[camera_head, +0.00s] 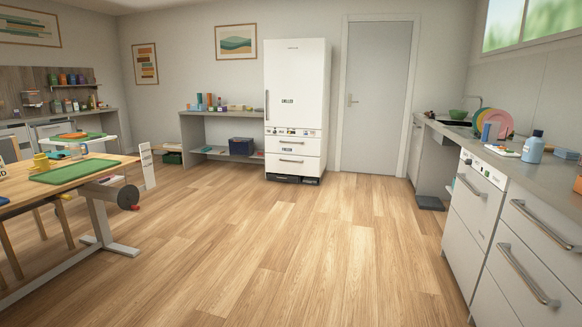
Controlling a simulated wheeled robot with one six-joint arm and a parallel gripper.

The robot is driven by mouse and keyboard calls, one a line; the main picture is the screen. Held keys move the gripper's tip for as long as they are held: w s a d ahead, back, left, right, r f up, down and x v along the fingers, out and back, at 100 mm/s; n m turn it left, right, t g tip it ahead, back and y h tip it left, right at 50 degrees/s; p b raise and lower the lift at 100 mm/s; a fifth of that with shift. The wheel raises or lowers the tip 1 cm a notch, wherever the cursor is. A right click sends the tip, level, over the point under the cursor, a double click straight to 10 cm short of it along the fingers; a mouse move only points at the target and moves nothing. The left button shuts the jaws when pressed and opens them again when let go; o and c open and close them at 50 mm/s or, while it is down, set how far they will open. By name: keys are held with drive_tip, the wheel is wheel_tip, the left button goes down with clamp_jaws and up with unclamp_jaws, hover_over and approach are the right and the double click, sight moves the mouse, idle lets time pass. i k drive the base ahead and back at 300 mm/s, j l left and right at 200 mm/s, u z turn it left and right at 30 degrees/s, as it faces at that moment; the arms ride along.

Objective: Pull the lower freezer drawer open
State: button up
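A tall white fridge-freezer (296,75) stands against the far wall, left of a grey door. Its upper part is one tall door with a dark vertical handle at its left edge. Under a strip of small labels are two drawers. The upper freezer drawer (307,147) has a horizontal bar handle and a dark label. The lower freezer drawer (307,168) has a similar bar handle (291,160) and looks shut, flush with the front. Below it is a dark base strip. My gripper is not in view, and the fridge is across the room.
The wooden floor (250,240) is clear up to the fridge. A work table (125,162) with a green mat stands at left, with a dark round part jutting from its edge. A counter (560,172) with handled drawers runs along the right. A low shelf unit (190,140) adjoins the fridge's left.

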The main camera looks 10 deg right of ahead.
sight(280, 162)
drive_tip(key=i+z, duration=0.4)
drive_tip(key=i, duration=4.9)
drive_tip(key=i+l+u, duration=0.1)
drive_tip(key=i, duration=1.65)
drive_tip(key=i+l+u, duration=0.1)
drive_tip(key=i+u, duration=0.15)
drive_tip(key=i, duration=0.25)
drive_tip(key=i+l+u, duration=0.3)
drive_tip(key=i, duration=0.15)
drive_tip(key=i+j, duration=0.05)
drive_tip(key=j, duration=0.05)
